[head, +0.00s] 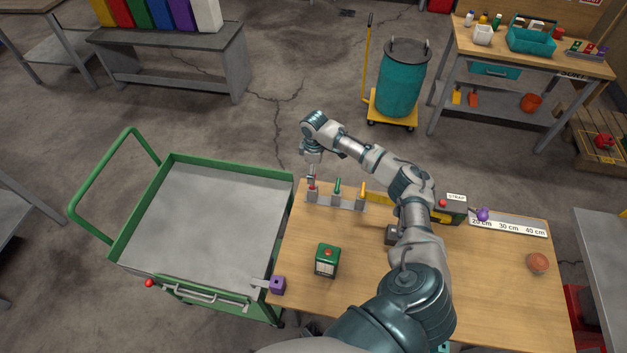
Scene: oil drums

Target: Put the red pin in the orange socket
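The red pin (312,188) stands at the left end of a small grey rack at the back left of the wooden table. A green pin (337,186) and a yellow pin (363,188) stand beside it. My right gripper (311,178) points down directly over the red pin, at or very near its top. The fingers are too small to tell whether they grip it. I cannot clearly make out an orange socket; a round orange-red object (537,263) sits at the table's right side. My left gripper is out of view.
My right arm crosses the table and hides part of it. A green box (327,260) and a purple block (277,285) are at the left. A strap box (450,212) and ruler (508,226) lie at the back. A green cart (205,210) stands left.

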